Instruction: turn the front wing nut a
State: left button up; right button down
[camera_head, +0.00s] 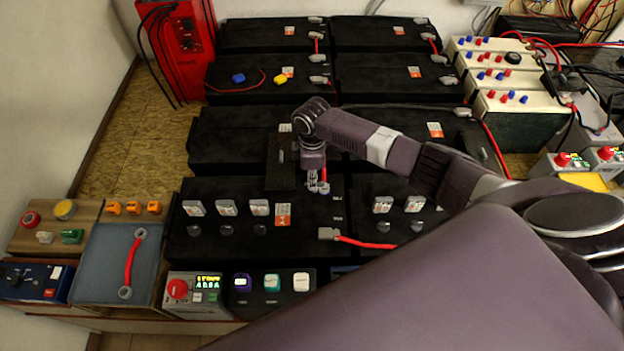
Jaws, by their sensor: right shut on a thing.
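My right gripper (318,187) points straight down at the back edge of the front left black battery (190,240). Its fingers are shut on a small grey piece at a terminal, which looks like the front wing nut a. The fingers hide most of the nut, so its turn angle cannot be told. A bit of red cable shows beside the fingers. My left gripper is not in view.
Black batteries stand in rows behind. A grey lug with a red cable (365,242) lies just in front of my gripper. A grey tray (95,265) holding a red cable is at the left. My right arm covers the lower right.

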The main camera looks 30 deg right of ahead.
jog(key=c, duration=2)
grip_release()
jog(key=shift+c, duration=0.2)
notch_tip(320, 180, up, 12)
